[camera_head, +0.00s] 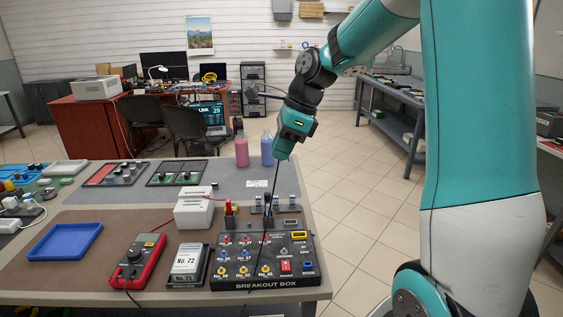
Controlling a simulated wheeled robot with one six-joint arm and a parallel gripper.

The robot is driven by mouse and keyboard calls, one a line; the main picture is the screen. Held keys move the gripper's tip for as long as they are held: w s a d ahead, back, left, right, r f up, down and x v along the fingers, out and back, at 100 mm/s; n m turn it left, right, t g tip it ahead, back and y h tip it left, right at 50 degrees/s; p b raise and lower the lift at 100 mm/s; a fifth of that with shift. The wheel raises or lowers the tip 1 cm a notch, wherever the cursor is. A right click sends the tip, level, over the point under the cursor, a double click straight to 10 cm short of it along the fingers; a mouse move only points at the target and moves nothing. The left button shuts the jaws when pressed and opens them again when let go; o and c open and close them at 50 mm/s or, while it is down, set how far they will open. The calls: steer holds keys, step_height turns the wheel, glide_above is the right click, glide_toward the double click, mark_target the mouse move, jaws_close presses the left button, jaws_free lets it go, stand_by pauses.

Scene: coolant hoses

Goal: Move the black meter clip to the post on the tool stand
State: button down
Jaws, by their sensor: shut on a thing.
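My gripper (272,194) reaches down over the back of the breakout box (269,284), with its slim dark end shut on the black meter clip (267,214). The clip is small and dark; I cannot tell whether its tip touches the box. A thin black lead runs down from it across the box front. The tool stand (291,209), with several upright pale and blue posts, is just behind the box. The clip overlaps it in the picture, so the gap between them is unclear.
A red clip (229,210) stands at the box's back left. A red multimeter (138,262), a No. 72 box (188,262), a white block (194,208) and a blue tray (64,242) are to the left. Red and blue bottles (242,151) stand behind.

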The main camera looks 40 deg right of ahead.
steer(key=shift+r+p, duration=1.6)
steer(key=shift+p, duration=0.6)
steer(key=shift+f, duration=0.15)
